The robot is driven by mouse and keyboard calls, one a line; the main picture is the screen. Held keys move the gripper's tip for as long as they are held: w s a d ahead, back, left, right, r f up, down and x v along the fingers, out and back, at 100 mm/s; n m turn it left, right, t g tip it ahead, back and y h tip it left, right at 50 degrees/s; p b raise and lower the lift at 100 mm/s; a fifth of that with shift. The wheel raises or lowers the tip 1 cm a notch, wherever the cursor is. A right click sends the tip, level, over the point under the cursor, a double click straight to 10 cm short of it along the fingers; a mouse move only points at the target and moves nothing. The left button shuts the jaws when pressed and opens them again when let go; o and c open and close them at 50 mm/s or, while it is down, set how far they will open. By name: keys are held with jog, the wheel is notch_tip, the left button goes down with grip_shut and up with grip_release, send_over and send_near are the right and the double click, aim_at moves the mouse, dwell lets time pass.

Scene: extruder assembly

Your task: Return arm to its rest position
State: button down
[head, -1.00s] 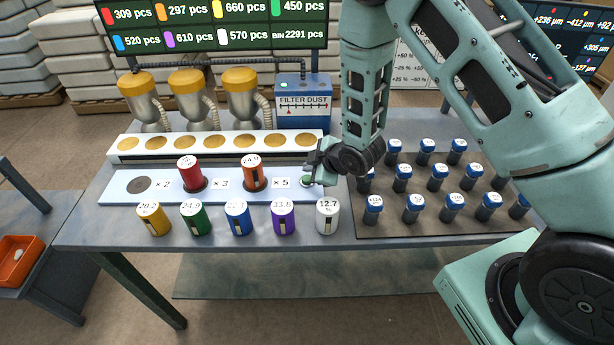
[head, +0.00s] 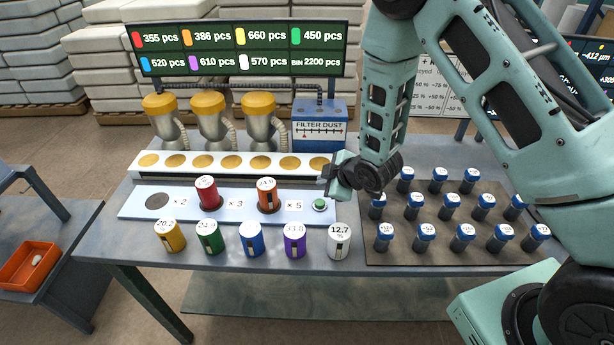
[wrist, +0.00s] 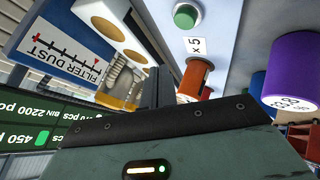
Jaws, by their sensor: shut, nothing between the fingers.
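My gripper (head: 328,179) is shut and empty. It hangs above and just right of the green button (head: 319,205) at the right end of the pale plate (head: 135,208). The button also shows in the wrist view (wrist: 186,16), apart from the shut fingers (wrist: 156,88). My arm reaches over the table from the right, bent down at the wrist. A red canister (head: 207,194) stands on the plate's middle spot and an orange one (head: 267,196) on the spot beside the "x 5" label. The plate's left dark spot (head: 158,202) is bare.
Yellow, green, blue, purple and white canisters line the table's front (head: 251,238). Blue-capped cylinders stand on a dark mat (head: 400,253) at right. Behind are a strip of gold discs (head: 219,162), hoppers and the filter dust box (head: 320,135). An orange bin (head: 30,265) sits far left.

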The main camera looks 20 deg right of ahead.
jog(key=s+a+r+m+g+b, duration=0.2)
jog(key=s+a+r+m, duration=0.1)
jog(key=s+a+r, duration=0.35)
jog(key=s+r+m+g+h+b, duration=0.1)
jog(key=s+r+g, duration=0.2)
jog(key=s, duration=1)
jog(key=s+r+m+g+h+b, duration=0.1)
jog(key=s+r+m+g+h, duration=0.1)
jog(key=s+r, duration=0.5)
jog(key=s+g, duration=0.1)
jog(key=s, duration=0.5)
jog(key=shift+a+r, duration=0.15)
jog(key=shift+a, duration=0.05)
